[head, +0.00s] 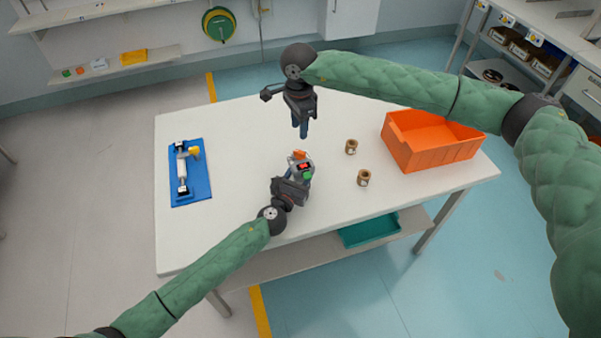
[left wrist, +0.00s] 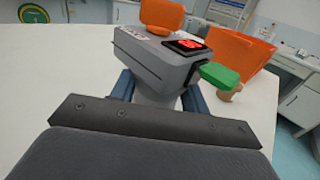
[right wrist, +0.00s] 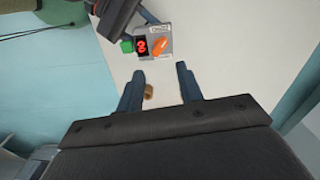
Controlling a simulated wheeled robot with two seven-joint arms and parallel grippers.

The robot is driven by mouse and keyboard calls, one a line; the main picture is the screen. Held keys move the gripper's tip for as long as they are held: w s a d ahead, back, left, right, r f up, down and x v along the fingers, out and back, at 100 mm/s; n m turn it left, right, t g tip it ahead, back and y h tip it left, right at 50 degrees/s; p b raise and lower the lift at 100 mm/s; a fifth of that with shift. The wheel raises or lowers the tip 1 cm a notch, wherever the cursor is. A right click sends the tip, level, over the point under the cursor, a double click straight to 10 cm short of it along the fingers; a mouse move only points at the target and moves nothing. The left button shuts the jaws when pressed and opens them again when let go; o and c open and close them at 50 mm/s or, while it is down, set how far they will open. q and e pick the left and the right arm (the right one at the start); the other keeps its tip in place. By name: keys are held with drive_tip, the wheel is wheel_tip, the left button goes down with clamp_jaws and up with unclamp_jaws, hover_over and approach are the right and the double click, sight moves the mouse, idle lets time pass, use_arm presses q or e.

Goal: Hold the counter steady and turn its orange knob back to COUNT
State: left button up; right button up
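The counter (head: 294,166) is a grey box standing on the white table, with a red lit display, a green button (left wrist: 220,75) and an orange knob (head: 299,154). In the right wrist view the knob (right wrist: 160,46) lies slanted beside the display; the label lettering is too small to read surely. My left gripper (left wrist: 159,95) has its blue fingers on both sides of the counter's lower body, apparently closed on it. My right gripper (right wrist: 160,86) is open and empty, above the table behind the counter in the head view, apart from the knob.
Two small brown spools (head: 351,147) (head: 363,178) stand right of the counter. An orange bin (head: 432,150) is at the table's right end. A blue board with a white roller fixture (head: 199,184) lies at the left. The table between board and counter is clear.

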drive_tip(key=o, duration=0.4)
drive_tip(key=shift+r, duration=0.2)
drive_tip(key=shift+o, duration=0.2)
drive_tip(key=n+g+y, duration=0.2)
drive_tip(key=n+g, duration=0.2)
drive_tip(key=n, duration=0.4)
approach(300, 151)
drive_tip(key=x, duration=0.9)
drive_tip(key=shift+r, duration=0.1)
drive_tip(key=c, duration=1)
